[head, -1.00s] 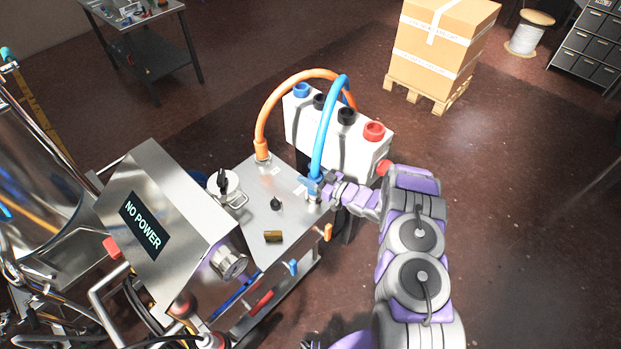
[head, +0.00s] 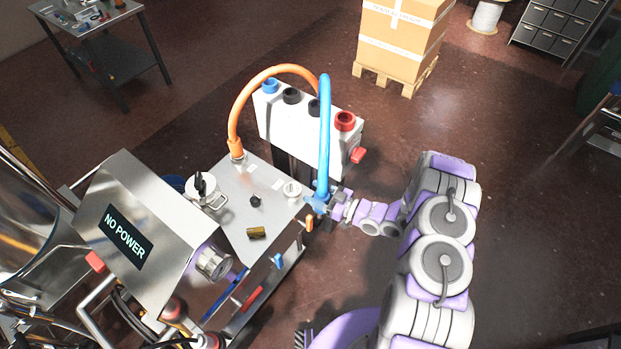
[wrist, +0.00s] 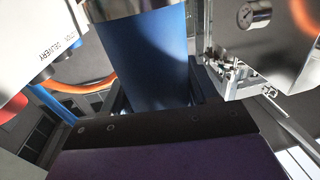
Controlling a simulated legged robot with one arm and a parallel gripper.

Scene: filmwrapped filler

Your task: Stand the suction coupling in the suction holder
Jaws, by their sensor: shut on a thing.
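A blue hose (head: 324,130) ends in a blue coupling (head: 317,204), which my gripper (head: 326,204) is shut on. The coupling is just off the right edge of the steel deck, apart from the pale open port (head: 292,189). In the wrist view a wide blue surface (wrist: 150,60), probably the held hose or coupling, fills the middle above the dark gripper edge. The white box (head: 283,132) behind the deck has blue, black and red round sockets on top; I cannot tell which is the suction holder. Part of its lettering shows in the wrist view.
An orange hose (head: 236,120) stands in a deck port at the left and arches to the white box. A steel "NO POWER" cabinet (head: 165,215) stands left.

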